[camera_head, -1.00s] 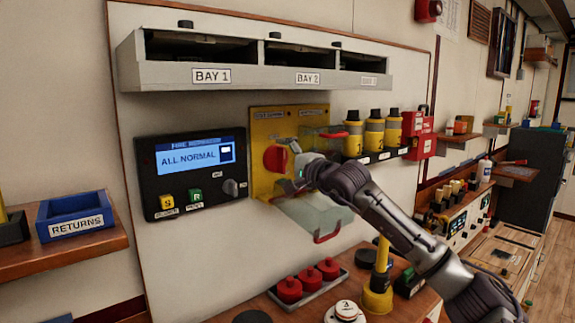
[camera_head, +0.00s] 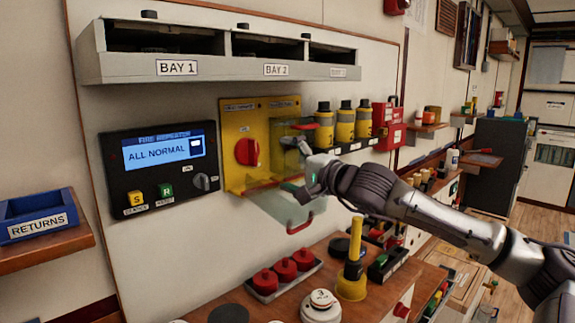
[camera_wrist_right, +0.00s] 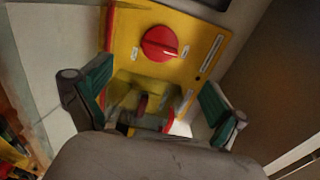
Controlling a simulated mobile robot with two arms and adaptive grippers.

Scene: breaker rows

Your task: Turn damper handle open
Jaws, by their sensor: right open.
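A yellow panel on the wall carries a round red rotary handle (camera_head: 247,151), with small labels too blurred to read. The handle also shows in the right wrist view (camera_wrist_right: 160,42), its light pointer mark lying roughly sideways. A clear flap (camera_head: 282,207) with a red grip hangs down below the panel. My right gripper (camera_head: 289,165) is in front of the panel's right half, to the right of the handle and apart from it. Its fingers are spread and empty. In the wrist view a dark red part (camera_wrist_right: 150,105), blurred behind something clear, shows between the fingers. My left gripper is out of view.
A clear box-like cover (camera_head: 292,130) is on the panel's upper right. Yellow canisters (camera_head: 345,128) stand right of it. A fire repeater (camera_head: 160,168) is to the left. The bench below holds red knobs (camera_head: 285,269) and a yellow plunger-like item (camera_head: 353,270).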

